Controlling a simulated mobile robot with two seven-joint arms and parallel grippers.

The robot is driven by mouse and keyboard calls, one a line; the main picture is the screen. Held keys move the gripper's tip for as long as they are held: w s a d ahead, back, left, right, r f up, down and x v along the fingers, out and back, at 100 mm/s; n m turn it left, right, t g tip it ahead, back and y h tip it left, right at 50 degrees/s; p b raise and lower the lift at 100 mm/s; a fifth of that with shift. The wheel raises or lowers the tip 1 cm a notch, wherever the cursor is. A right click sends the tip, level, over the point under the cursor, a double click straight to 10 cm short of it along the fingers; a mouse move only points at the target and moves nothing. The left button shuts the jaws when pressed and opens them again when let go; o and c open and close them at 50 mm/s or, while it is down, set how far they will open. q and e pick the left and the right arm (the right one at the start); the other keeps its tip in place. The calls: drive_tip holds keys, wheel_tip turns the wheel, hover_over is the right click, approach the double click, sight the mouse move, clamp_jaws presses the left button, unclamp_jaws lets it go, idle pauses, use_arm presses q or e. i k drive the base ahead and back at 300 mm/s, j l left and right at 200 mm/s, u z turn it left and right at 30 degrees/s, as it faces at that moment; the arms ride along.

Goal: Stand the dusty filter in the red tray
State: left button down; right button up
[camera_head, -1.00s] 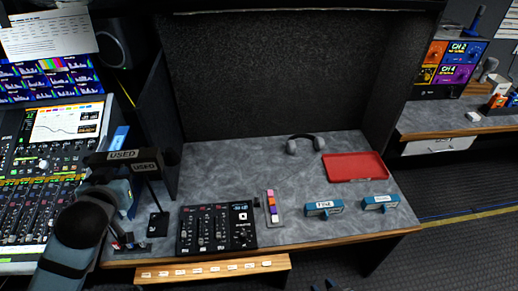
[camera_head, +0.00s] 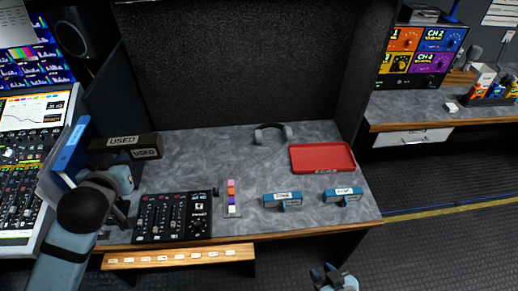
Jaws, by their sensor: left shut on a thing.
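My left gripper (camera_head: 122,180) is shut on a dark, box-like filter with white "USED" labels (camera_head: 124,152), at the left end of the grey desk. The gripper hides the filter's lower part, and dust on it is too small to tell. The red tray (camera_head: 307,166) lies flat and empty at the desk's right side, well apart from the filter. My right gripper (camera_head: 322,271) is at the bottom edge, in front of the desk, with its fingers apart and nothing seen between them.
Two blue labelled blocks (camera_head: 283,200) stand in front of the tray. Headphones (camera_head: 272,133) lie behind, left of it. A small mixer (camera_head: 173,217) and a strip of coloured blocks (camera_head: 231,198) are at the front. A blue panel (camera_head: 72,150) stands left. The desk's middle is clear.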

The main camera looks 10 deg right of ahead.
sight(332, 159)
drive_tip(key=l, duration=1.85)
drive_tip(key=i+l, duration=0.1)
drive_tip(key=l, duration=0.8)
drive_tip(key=i+l+u, duration=0.1)
drive_tip(key=l, duration=0.8)
drive_tip(key=i+l, duration=0.1)
drive_tip(key=l, duration=0.35)
drive_tip(key=i+l, duration=0.15)
drive_tip(key=l, duration=0.3)
drive_tip(key=i+l, duration=0.15)
drive_tip(key=i, duration=0.35)
